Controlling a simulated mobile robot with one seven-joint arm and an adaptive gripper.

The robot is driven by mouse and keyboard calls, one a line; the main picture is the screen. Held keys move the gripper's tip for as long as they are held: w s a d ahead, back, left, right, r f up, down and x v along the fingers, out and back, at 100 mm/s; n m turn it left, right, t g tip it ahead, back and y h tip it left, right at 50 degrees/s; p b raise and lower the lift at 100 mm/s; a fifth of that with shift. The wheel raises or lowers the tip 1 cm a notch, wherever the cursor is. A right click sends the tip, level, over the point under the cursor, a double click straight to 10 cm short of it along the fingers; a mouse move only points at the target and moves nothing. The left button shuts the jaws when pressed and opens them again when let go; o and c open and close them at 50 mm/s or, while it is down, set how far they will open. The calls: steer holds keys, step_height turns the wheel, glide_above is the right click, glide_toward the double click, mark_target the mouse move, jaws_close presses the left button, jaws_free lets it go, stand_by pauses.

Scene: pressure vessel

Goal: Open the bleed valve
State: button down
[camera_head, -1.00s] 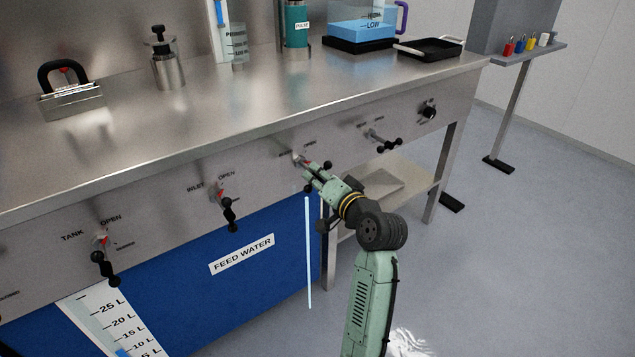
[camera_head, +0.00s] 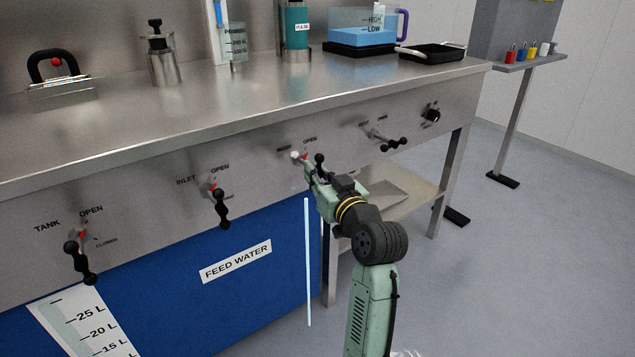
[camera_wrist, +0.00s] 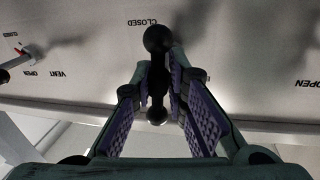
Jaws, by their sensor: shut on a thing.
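The bleed valve (camera_head: 298,157) is on the bench's front panel, between the inlet valve and the vent valve. An OPEN label sits to its upper right; the label on its left is too blurred to read surely. My gripper (camera_head: 315,172) is shut on its black handle, and one ball end (camera_head: 319,158) shows above the fingers. In the wrist view the handle (camera_wrist: 157,80) stands between my gripper's purple pads (camera_wrist: 158,115), its upper ball beside an upside-down CLOSED label. A pale blue vertical streak (camera_head: 307,260) hangs below the valve. Much of the valve body is hidden.
The tank valve (camera_head: 80,250) and inlet valve (camera_head: 217,198) are to the left. The vent valve (camera_head: 380,138) and a black knob (camera_head: 431,115) are to the right. A lower shelf (camera_head: 405,190) is behind my arm. Floor to the right is mostly clear.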

steer(key=shift+w+d+n+b, duration=0.15)
steer(key=shift+d+n+b, duration=0.15)
steer(key=shift+n+b, duration=0.1)
steer(key=c, duration=1.7)
jaws_free()
steer(key=shift+f, duration=0.1)
steer(key=shift+o, duration=0.2)
steer(key=shift+a, duration=0.1)
steer(key=shift+r, duration=0.5)
step_height(320, 180, up, 9)
steer(key=shift+r, duration=0.1)
